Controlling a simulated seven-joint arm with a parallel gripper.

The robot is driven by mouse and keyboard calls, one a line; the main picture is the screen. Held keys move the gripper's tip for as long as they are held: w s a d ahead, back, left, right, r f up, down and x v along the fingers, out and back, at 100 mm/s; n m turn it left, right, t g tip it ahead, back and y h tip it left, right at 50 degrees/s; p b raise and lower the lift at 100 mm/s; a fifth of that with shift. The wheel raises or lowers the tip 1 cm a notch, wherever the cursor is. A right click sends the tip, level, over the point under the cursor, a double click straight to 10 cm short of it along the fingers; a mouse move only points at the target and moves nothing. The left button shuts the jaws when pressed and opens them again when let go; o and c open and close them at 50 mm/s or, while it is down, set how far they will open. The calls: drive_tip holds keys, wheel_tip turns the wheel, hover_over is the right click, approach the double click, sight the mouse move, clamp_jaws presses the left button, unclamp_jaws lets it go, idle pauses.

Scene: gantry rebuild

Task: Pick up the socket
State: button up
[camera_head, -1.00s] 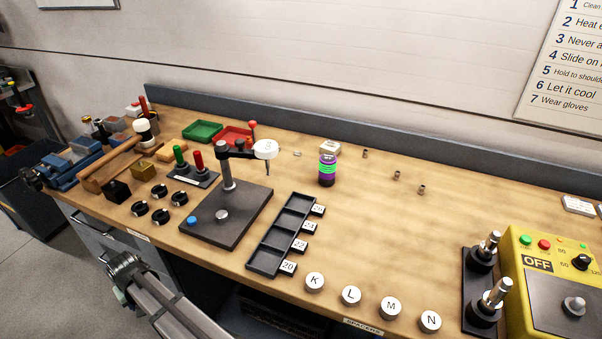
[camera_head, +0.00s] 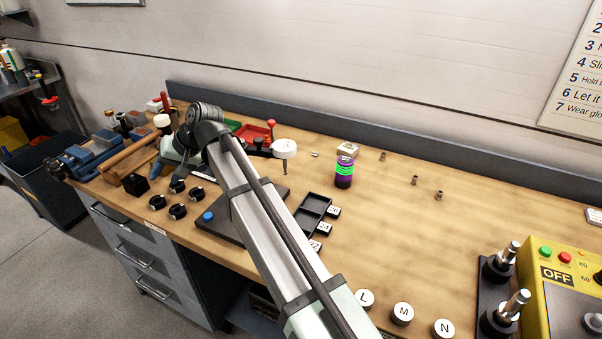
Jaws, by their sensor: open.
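My arm reaches across the bench from the lower middle, and my gripper (camera_head: 158,172) is at the far left part of the bench, pointing down and left. It is open, small in view and partly hidden by my wrist. It is near the wooden-handled hammer and the black cube (camera_head: 136,184). Which thing is the socket I cannot tell for sure. Several small metal cylinders, possibly sockets, stand apart on the right half of the bench: one at the back (camera_head: 382,156), one in the middle (camera_head: 415,180) and one further right (camera_head: 439,195). My gripper is far from them.
Black rings (camera_head: 177,211) lie left of the dark press plate (camera_head: 231,226). A yellow box (camera_head: 560,285) stands at right. Bench space right of the can is mostly clear.

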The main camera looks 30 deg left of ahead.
drive_tip(key=w+d+r+m+y, duration=0.1)
drive_tip(key=w+d+r+m, duration=0.2)
drive_tip(key=w+d+r, duration=0.5)
drive_tip(key=w+d+r+m+g, duration=0.1)
drive_tip(key=w+d+r+m, duration=0.25)
drive_tip(key=w+d, duration=0.45)
drive_tip(key=w+d+r+m+y, duration=0.1)
drive_tip(key=w+d+r+m, duration=0.35)
drive_tip(key=d, duration=0.65)
drive_tip(key=m+t+h, duration=0.4)
drive_tip(key=m+h, duration=0.5)
drive_tip(key=m, duration=0.7)
hover_over(437, 198)
drive_tip(key=a, duration=0.1)
wheel_tip(437, 198, down, 21)
drive_tip(key=shift+a+r, duration=0.1)
drive_tip(key=shift+a, duration=0.05)
drive_tip(key=shift+w+d+f, duration=0.1)
drive_tip(key=shift+d+f, duration=0.1)
drive_tip(key=shift+f, duration=0.7)
drive_tip(key=shift+w+d+f, duration=0.1)
drive_tip(key=shift+d+f, duration=0.15)
drive_tip(key=shift+f, duration=0.6)
drive_tip(key=shift+w+d+f, duration=0.1)
drive_tip(key=shift+d+f, duration=0.1)
drive_tip(key=shift+f, duration=0.7)
clamp_jaws()
